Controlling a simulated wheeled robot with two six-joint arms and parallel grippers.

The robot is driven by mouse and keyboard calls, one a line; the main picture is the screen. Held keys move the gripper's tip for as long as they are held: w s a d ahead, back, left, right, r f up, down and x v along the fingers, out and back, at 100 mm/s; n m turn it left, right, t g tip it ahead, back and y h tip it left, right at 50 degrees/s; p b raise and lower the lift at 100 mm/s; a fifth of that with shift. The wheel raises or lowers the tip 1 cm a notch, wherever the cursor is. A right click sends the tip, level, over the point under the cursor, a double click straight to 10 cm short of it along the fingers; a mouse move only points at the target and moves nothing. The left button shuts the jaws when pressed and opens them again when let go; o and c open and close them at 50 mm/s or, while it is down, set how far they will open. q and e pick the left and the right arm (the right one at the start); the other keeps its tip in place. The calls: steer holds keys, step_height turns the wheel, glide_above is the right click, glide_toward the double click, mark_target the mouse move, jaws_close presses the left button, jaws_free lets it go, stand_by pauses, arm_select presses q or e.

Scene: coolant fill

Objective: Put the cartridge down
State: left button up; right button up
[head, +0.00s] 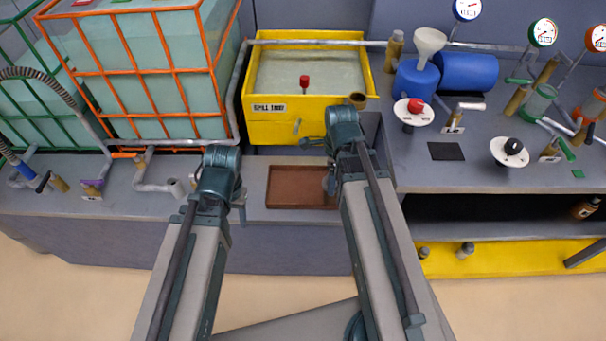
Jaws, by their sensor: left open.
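My left arm reaches up from the bottom, and its left gripper (240,198) is small and partly hidden beside the teal joint, over the front of the bench. It is open, with nothing visible between its fingers. A brown shallow tray (290,187) lies on the bench to its right and looks empty where it shows. My right arm covers the tray's right end. The right gripper is mostly hidden by its own arm, so its jaws cannot be made out. I cannot clearly identify a cartridge. A short brown cylinder (357,101) shows at the yellow spill tank's front right corner.
The yellow spill tank (262,127) stands behind the tray. An orange-caged tank (180,128) stands at the left. Blue drums (468,70), a white funnel (429,42), gauges and valves crowd the right bench. A dark square pad (446,151) lies there. An open shelf is below.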

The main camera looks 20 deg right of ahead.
steer(key=w+a+f+b, duration=0.4)
steer(key=w+a, duration=0.2)
steer(key=w, duration=0.3)
steer(key=shift+w+f, duration=0.2)
steer(key=shift+f, duration=0.1)
steer(key=shift+f+b, duration=0.15)
steer(key=shift+b, duration=0.2)
steer(key=o, duration=1)
steer(key=shift+c, duration=0.2)
